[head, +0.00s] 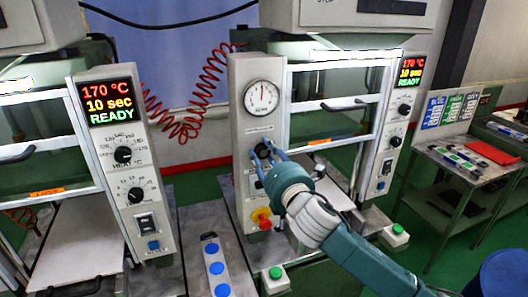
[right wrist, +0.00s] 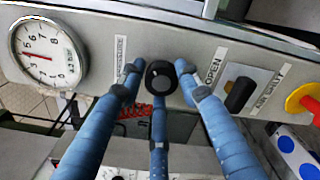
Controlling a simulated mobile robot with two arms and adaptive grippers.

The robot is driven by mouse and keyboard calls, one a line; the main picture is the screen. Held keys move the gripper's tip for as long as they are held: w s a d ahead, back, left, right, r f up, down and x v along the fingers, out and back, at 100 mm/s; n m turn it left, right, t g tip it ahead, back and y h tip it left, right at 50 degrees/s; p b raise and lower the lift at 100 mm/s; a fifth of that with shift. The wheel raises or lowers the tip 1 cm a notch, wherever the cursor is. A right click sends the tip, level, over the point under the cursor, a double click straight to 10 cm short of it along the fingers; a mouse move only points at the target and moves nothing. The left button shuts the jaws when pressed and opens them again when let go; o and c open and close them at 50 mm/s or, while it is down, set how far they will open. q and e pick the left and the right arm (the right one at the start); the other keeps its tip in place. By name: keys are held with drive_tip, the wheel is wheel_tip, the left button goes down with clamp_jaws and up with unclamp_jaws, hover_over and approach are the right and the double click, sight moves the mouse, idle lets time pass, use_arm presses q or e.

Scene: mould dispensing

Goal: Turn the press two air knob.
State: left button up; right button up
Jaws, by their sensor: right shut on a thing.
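The black round air knob (head: 263,147) sits below the pressure gauge (head: 262,97) on the grey panel left of the second press. My right gripper (head: 266,160) reaches up to it from the lower right, with its blue fingers shut around it. In the right wrist view the knob (right wrist: 161,78) lies between the fingertips of my gripper (right wrist: 158,84). The gauge (right wrist: 47,53) shows at left there, with a thin red needle. A small label is beside the knob, its text too small to read surely. My left gripper is not in view.
A black OPEN switch (right wrist: 239,94) and a red-and-yellow emergency button (head: 262,218) are close by on the same panel. Press one's control panel (head: 122,160) stands at left. A strip with blue discs (head: 214,268) lies between the presses. A side table (head: 470,165) is at right.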

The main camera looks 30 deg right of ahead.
drive_tip(key=shift+d+r+m, duration=0.2)
drive_tip(key=shift+r+m, duration=0.05)
drive_tip(key=shift+m, duration=0.55)
drive_tip(key=o, duration=1.1)
drive_tip(key=shift+s+d+f, duration=0.1)
drive_tip(key=shift+d+f, duration=0.05)
drive_tip(key=v, duration=0.7)
drive_tip(key=shift+s, duration=0.3)
